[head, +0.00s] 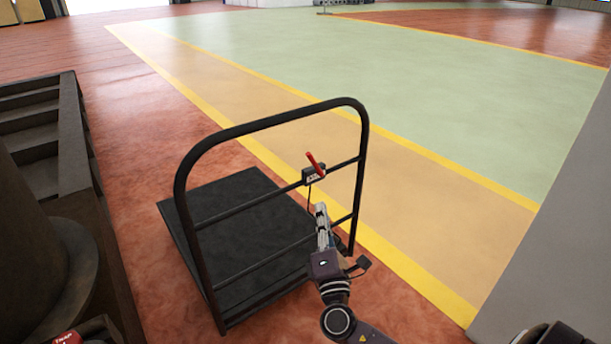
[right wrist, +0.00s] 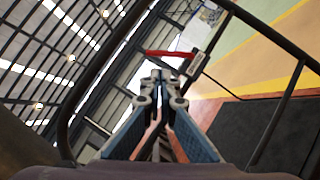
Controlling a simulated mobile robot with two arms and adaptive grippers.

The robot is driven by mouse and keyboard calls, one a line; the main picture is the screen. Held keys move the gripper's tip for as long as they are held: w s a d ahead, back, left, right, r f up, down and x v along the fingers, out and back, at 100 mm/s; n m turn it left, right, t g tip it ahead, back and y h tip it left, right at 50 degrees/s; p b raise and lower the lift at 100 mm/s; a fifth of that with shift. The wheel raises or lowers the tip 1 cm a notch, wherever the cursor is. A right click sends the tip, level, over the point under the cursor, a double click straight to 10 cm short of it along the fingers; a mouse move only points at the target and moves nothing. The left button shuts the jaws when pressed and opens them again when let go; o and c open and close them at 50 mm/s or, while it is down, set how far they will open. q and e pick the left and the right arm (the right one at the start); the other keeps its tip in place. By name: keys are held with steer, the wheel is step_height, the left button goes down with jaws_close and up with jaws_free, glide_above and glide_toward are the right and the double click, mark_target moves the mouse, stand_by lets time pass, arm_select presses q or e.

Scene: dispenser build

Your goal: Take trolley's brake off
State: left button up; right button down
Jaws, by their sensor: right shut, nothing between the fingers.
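The black trolley has a flat deck (head: 230,205) and a tall tubular handle frame (head: 270,122) on its near side. A small dark brake box (head: 313,176) with a red lever (head: 315,163) sits on the upper crossbar, and the lever tilts up to the left. My right gripper (head: 321,208) is shut and empty, just below the box and on the near side of the frame. In the right wrist view the shut fingertips (right wrist: 160,78) point toward the red lever (right wrist: 170,53), with a visible gap. My left gripper is not in view.
A dark stepped metal structure (head: 35,125) stands close on the left. A grey wall or panel (head: 560,220) rises on the right. The floor beyond the trolley, with yellow lines (head: 220,105) and a green area (head: 400,90), is open.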

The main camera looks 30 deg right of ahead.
mark_target(314, 162)
steer(key=x, duration=1.2)
steer(key=shift+w+d, duration=0.1)
steer(key=shift+d, duration=0.1)
steer(key=shift+w+d+r, duration=0.1)
steer(key=shift+w+d, duration=0.15)
steer(key=shift+w, duration=0.3)
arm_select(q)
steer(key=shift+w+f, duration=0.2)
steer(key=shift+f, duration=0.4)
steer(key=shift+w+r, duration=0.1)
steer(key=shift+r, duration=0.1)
